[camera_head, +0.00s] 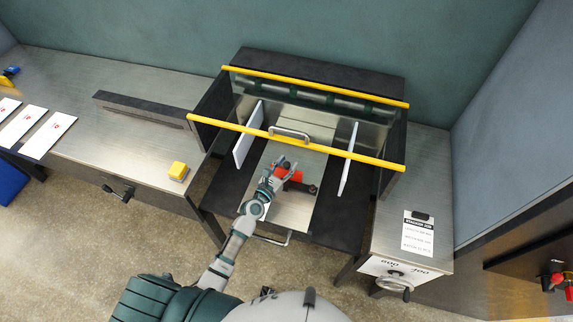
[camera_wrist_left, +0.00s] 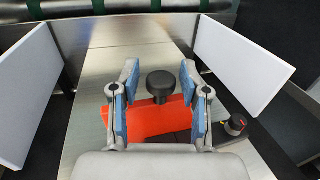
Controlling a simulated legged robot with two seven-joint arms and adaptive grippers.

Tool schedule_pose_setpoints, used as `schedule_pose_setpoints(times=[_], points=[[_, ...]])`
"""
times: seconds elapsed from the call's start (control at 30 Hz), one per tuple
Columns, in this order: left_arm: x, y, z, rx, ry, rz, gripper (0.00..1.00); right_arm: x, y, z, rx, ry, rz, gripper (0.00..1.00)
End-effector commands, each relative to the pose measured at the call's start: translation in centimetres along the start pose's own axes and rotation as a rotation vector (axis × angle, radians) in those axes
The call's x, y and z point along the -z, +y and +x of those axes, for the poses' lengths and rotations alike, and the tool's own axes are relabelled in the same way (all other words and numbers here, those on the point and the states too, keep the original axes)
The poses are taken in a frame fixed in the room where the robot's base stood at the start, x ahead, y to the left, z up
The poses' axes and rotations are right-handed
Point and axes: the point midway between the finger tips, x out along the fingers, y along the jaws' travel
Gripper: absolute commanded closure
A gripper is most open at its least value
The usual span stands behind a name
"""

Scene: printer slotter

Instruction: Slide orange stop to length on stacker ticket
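The orange stop (camera_head: 292,178) sits on the metal plate (camera_head: 290,212) in the middle of the stacker. In the left wrist view the orange stop (camera_wrist_left: 158,119) carries a black round knob (camera_wrist_left: 161,84). My left gripper (camera_head: 281,164) is over the stop; in the left wrist view its blue-padded fingers (camera_wrist_left: 160,88) are spread on either side of the knob, with gaps between pads and knob. The stacker ticket (camera_head: 418,234) is clipped to a board on the right counter; its small print is hard to read. My right gripper is not seen.
White side guides stand left (camera_head: 248,135) and right (camera_head: 348,158) of the plate. A yellow bar (camera_head: 350,155) crosses the stacker near my left arm, with a metal handle (camera_head: 289,133) beside it. A crank dial (camera_head: 395,276) is at the lower right. A yellow block (camera_head: 178,170) sits on the left counter.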

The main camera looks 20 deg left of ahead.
Motion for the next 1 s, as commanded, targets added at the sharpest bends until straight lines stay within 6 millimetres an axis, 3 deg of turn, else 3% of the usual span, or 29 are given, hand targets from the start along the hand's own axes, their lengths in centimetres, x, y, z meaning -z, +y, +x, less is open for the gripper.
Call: schedule_pose_setpoints(times=[0.03,0.13,0.37,0.7,1.0], points=[[0.0,0.0,0.0,0.000,0.000,0.000,0.74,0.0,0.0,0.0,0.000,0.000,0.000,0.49],[0.0,0.0,0.0,0.000,0.000,0.000,0.99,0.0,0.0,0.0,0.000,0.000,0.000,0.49],[0.0,0.0,-0.2,0.000,0.001,0.000,1.00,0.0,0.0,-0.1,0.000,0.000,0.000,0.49],[0.0,-1.3,-5.1,0.000,0.002,0.000,1.00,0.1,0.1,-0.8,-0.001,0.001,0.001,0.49],[0.0,-1.4,-5.2,-0.001,0.000,0.001,1.00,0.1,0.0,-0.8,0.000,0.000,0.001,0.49]])
